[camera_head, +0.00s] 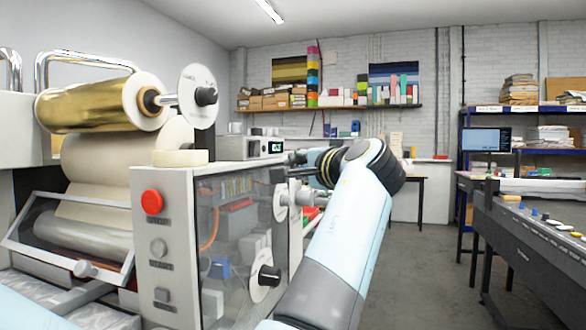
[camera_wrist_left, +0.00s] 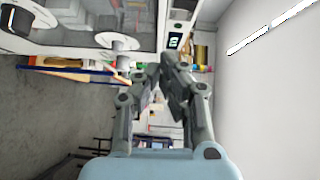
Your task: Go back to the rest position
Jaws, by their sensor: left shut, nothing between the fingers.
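My left gripper (camera_head: 296,164) shows small and dark in the head view, partly hidden behind my own pale blue arm, at the right end of the grey foil machine (camera_head: 168,205). In the left wrist view the fingers of my left gripper (camera_wrist_left: 161,70) are drawn together with nothing between them. The wrist view is turned on its side, and the machine's panel and white knobs show along its top. I cannot tell how close the fingertips are to the machine. My right gripper is in neither view.
The machine carries a gold foil roll (camera_head: 95,104), a red button (camera_head: 152,202) and a small display box (camera_head: 250,147). A long dark bench (camera_head: 530,240) stands at the right. A blue shelf rack (camera_head: 520,107) is behind it. The grey floor (camera_head: 425,270) between is clear.

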